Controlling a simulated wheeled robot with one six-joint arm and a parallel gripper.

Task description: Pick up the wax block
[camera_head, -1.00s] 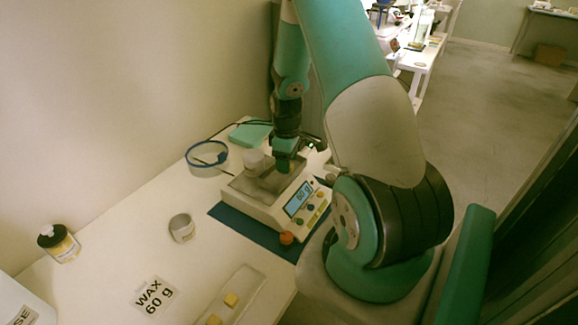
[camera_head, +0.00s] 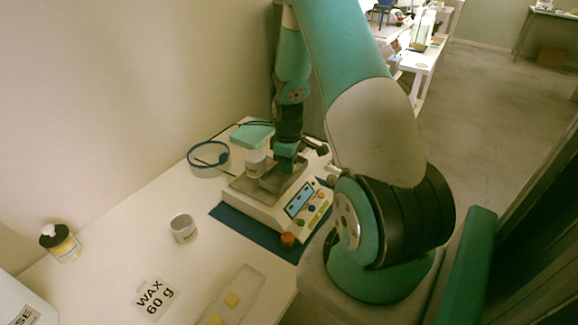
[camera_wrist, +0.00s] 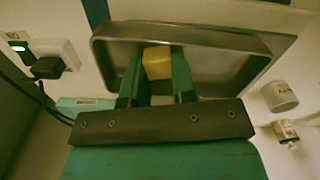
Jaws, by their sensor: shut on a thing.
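A yellow wax block (camera_wrist: 157,62) sits between the two green fingertips of my gripper (camera_wrist: 157,75) in the wrist view. My gripper is shut on it, over the metal pan (camera_wrist: 215,75) of the scale. I cannot tell whether the block touches the pan. In the head view my gripper (camera_head: 287,168) points down at the scale (camera_head: 270,203), and the held block is hidden. Two more yellow wax blocks, one nearer (camera_head: 214,320) and one farther (camera_head: 231,299), lie on a pale tray (camera_head: 252,283) at the bottom.
A white cup (camera_head: 255,164) stands beside my gripper at the scale. A small jar (camera_head: 183,228), a "WAX 60 g" card (camera_head: 156,299) and a black-capped bottle (camera_head: 60,242) are on the table.

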